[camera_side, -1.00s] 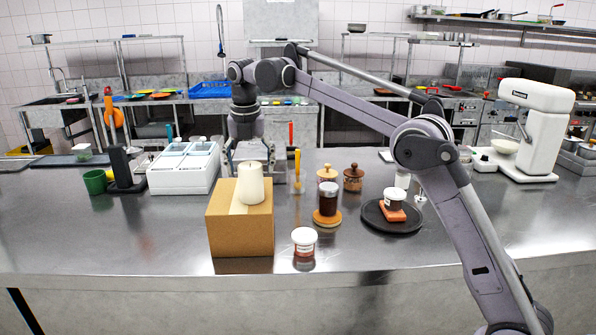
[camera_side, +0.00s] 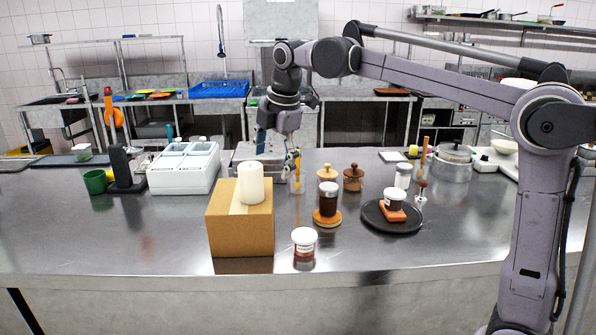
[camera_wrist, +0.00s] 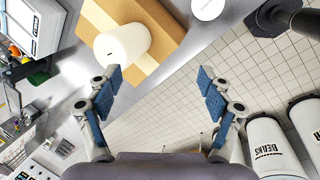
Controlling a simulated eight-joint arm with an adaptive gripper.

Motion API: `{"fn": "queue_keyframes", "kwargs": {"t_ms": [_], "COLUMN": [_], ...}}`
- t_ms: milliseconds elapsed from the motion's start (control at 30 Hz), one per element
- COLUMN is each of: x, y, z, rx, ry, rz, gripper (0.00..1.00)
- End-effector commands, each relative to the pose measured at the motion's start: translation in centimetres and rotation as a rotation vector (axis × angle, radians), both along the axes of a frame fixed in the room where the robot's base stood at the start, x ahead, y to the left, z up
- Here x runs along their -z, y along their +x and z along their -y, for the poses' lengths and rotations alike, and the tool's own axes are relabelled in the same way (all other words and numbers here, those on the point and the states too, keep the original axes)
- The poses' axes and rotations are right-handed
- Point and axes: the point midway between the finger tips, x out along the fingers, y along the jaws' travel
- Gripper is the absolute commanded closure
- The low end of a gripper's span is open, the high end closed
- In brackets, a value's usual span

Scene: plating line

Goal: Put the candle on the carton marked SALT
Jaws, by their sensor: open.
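The candle (camera_side: 250,184) is a plain white cylinder. It stands upright on top of a brown cardboard carton (camera_side: 240,232) near the front of the steel counter. No SALT marking is readable on the faces I see. My gripper (camera_side: 277,148) is raised beyond the carton in the side view, apart from the candle. In the wrist view, my gripper (camera_wrist: 160,77) has its blue-padded fingers spread with nothing between them. There the candle (camera_wrist: 122,45) and carton (camera_wrist: 165,22) show past the left fingertip.
A small white-lidded tub (camera_side: 304,241) stands right of the carton. A dark jar (camera_side: 328,200) on a wooden coaster and a black round plate (camera_side: 392,217) are farther right. A white bin (camera_side: 184,168) is at left. Canisters marked BEANS (camera_wrist: 268,142) show in the wrist view.

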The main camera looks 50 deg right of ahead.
Motion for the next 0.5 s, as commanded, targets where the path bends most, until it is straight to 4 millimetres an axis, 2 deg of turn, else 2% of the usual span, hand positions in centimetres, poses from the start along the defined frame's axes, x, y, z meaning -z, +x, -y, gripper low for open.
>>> {"fn": "queue_keyframes", "kwargs": {"t_ms": [33,267,500], "x": [0.4,3.4,8.6], "y": [-1.6,-7.7,-14.3], "z": [0.0,-0.2,-0.4], "rx": [0.085,0.487,0.896], "ry": [0.031,0.207,0.428], "rz": [0.025,0.138,0.236], "gripper": [0.2,0.2,0.2]}}
